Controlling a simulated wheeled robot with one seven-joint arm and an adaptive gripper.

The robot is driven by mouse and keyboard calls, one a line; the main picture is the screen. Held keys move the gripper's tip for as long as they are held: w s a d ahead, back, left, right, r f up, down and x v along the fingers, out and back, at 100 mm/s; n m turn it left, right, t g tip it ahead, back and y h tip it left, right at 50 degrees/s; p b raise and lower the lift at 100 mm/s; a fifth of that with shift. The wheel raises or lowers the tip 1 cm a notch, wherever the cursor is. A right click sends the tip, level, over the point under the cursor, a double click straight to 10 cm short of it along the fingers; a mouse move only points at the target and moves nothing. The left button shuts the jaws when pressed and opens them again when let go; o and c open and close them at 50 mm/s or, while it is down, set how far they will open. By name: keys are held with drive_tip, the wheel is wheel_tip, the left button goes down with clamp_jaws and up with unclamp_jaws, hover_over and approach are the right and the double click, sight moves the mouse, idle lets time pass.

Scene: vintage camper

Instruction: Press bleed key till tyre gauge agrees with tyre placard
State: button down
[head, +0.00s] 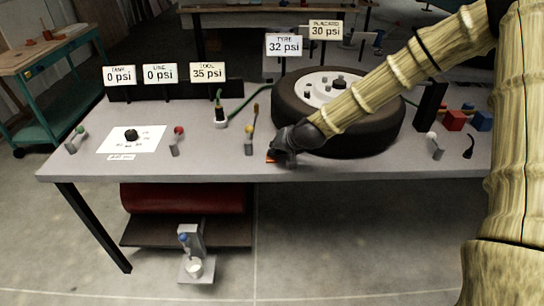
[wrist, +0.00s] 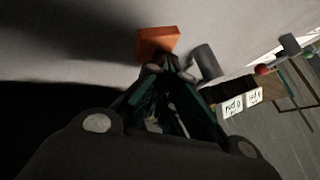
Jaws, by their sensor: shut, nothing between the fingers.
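The orange bleed key (head: 271,158) is at the bench's front edge, mostly hidden by my gripper (head: 279,160) in the head view. In the wrist view the orange key (wrist: 158,39) shows just beyond the closed fingertips of my gripper (wrist: 165,68). The fingers are shut and empty, at the key's near edge; I cannot tell whether they touch it. The tyre gauge (head: 284,45) reads 32 psi. The tyre placard (head: 326,30) reads 30 psi. The tyre (head: 375,138) lies flat on the bench behind my gripper, partly hidden by my arm.
The tank gauge (head: 119,76) and line gauge (head: 160,74) read 0 psi; the tool gauge (head: 209,72) reads 35 psi. A yellow-topped lever (head: 249,141) stands close left of my gripper. Red (head: 453,121) and blue blocks (head: 481,121) are at right.

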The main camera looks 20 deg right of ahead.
sight(270, 158)
drive_tip(key=shift+r+p, duration=0.5)
drive_tip(key=shift+r, duration=0.3)
wheel_tip(270, 158, up, 5)
drive_tip(key=p, duration=0.3)
drive_tip(key=shift+p, duration=0.4)
drive_tip(key=shift+r, duration=0.1)
idle(2.6)
drive_tip(key=r+n+p, duration=0.1)
drive_tip(key=n+p, duration=0.5)
drive_tip(key=a+r+n+p, duration=0.1)
drive_tip(key=n+p, duration=0.5)
drive_tip(key=r+n+p, duration=0.1)
drive_tip(key=n+p, duration=0.5)
drive_tip(key=n, duration=0.1)
drive_tip(key=shift+s+a+r+y, duration=0.3)
drive_tip(key=shift+s+a+y, duration=0.1)
